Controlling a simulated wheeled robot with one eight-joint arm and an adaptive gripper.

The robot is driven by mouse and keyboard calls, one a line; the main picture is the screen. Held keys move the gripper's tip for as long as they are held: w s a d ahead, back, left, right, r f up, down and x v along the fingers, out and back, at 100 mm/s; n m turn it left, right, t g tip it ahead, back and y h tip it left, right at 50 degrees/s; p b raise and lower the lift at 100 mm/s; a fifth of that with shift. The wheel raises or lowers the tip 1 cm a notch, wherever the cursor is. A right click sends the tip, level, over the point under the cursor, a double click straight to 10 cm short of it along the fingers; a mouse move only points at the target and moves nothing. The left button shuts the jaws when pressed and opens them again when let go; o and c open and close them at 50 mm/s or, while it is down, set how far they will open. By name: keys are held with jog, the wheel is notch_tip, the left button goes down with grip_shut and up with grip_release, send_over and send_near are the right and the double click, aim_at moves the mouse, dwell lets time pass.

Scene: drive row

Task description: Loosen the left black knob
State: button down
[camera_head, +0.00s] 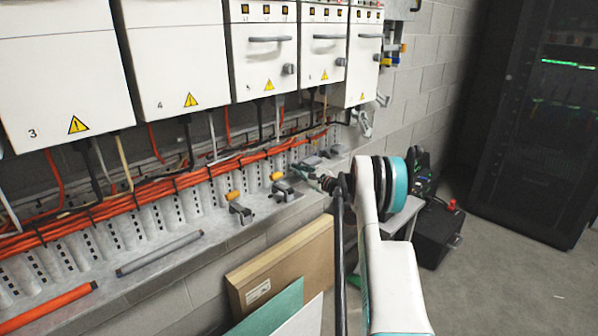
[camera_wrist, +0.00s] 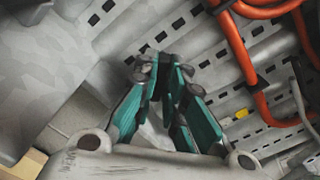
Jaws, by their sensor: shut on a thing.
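In the wrist view my gripper (camera_wrist: 160,72) has its teal fingers drawn together at the tips, around a small dark thing (camera_wrist: 146,66). It looks like a black knob, but the fingertips hide most of it, and I cannot tell from its shape which knob it is. In the head view my gripper (camera_head: 312,177) reaches to the grey ledge at the right end of the row, beside a grey bracket (camera_head: 310,161). The knob itself is hidden there behind the gripper and wrist.
Orange cables (camera_head: 150,185) run above. White drive cabinets (camera_head: 180,65) hang overhead. Boards (camera_head: 285,265) lean below. A black case (camera_head: 440,235) stands right.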

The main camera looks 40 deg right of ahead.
jog(key=shift+n, duration=0.3)
jog(key=n, duration=1.2)
jog(key=f+n, duration=0.1)
jog(key=n, duration=0.6)
jog(key=shift+n, duration=0.3)
dwell(0.4)
jog(key=c, duration=1.7)
grip_release()
jog(key=shift+o, duration=0.2)
